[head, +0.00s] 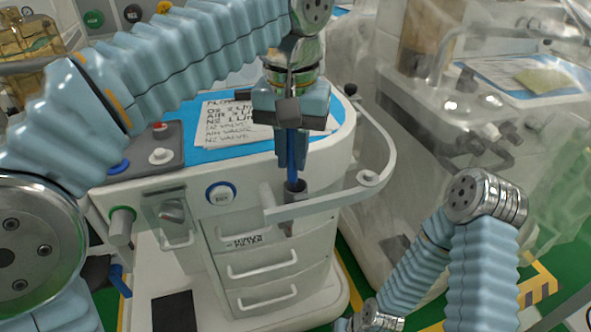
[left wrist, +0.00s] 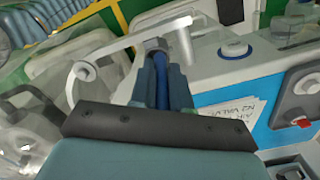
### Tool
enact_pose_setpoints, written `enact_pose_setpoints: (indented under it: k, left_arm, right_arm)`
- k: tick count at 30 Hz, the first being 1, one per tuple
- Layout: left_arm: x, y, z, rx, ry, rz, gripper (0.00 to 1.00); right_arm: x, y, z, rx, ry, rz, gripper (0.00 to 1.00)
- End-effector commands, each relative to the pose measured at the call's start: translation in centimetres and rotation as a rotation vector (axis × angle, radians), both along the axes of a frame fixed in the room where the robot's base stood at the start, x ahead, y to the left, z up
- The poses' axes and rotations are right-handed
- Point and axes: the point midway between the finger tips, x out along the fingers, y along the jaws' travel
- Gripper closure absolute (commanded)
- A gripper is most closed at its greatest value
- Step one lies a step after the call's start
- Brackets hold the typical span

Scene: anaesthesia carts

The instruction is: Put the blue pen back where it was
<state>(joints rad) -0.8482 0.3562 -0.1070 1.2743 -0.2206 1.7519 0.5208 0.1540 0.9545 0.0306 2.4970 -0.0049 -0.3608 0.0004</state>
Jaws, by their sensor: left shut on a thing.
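The blue pen (head: 292,168) is upright in the head view. Its lower end is at the mouth of a small grey holder (head: 296,187) on the cart's white rail; how deep it sits I cannot tell. My left gripper (head: 291,150) is shut on the pen from above, just over the holder. In the left wrist view the pen (left wrist: 162,85) shows between the two fingers, with the holder (left wrist: 155,45) beyond them. My right arm shows at the lower right of the head view, but its gripper is not visible.
The white cart (head: 245,215) has drawers below and a curved rail (head: 330,197) around its corner. A paper with handwriting (head: 235,125) lies on the blue top. Knobs (head: 221,193) line the front. Another cart under clear plastic (head: 440,110) stands at right.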

Motion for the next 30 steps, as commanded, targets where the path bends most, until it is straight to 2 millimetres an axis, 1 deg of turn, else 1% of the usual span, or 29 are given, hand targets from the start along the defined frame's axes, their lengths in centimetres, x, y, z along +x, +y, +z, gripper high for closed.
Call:
enact_pose_setpoints:
  k: [4,7,9,12,20,24,25,29,30]
  left_arm:
    - [0.9,-0.2,-1.2,0.001,0.002,0.002,1.0]
    - [1.9,-0.6,-2.9,0.001,0.002,0.0,1.0]
    - [1.8,-0.5,-4.2,0.001,0.001,-0.001,1.0]
    - [1.8,-0.5,-5.2,0.0,0.001,-0.001,1.0]
    - [1.8,-0.5,-5.3,-0.001,0.0,0.0,1.0]
    - [1.8,-0.5,-5.6,-0.001,0.0,0.0,1.0]
    - [1.8,-0.5,-5.5,-0.001,-0.001,0.0,0.79]
    - [1.8,-0.5,-5.5,0.0,-0.001,0.0,0.59]
    - [1.8,-0.5,-5.5,0.0,0.0,0.0,0.58]
  right_arm:
    - [0.0,0.0,-0.1,0.0,0.0,0.0,0.75]
    - [0.0,0.0,-0.4,0.0,0.0,0.0,0.75]
    - [0.0,0.0,-0.8,-0.001,0.0,-0.001,0.75]
    - [0.0,0.0,-0.9,-0.001,0.0,-0.001,0.75]
    - [0.0,0.0,-0.8,-0.001,0.0,-0.001,0.75]
    - [0.0,0.0,-1.0,-0.001,0.0,-0.001,0.75]
    - [0.0,0.0,-0.9,-0.001,0.0,-0.001,0.75]
    - [0.0,0.0,-0.9,-0.001,0.0,-0.001,0.75]
    - [0.0,0.0,-0.9,-0.001,0.0,-0.001,0.75]
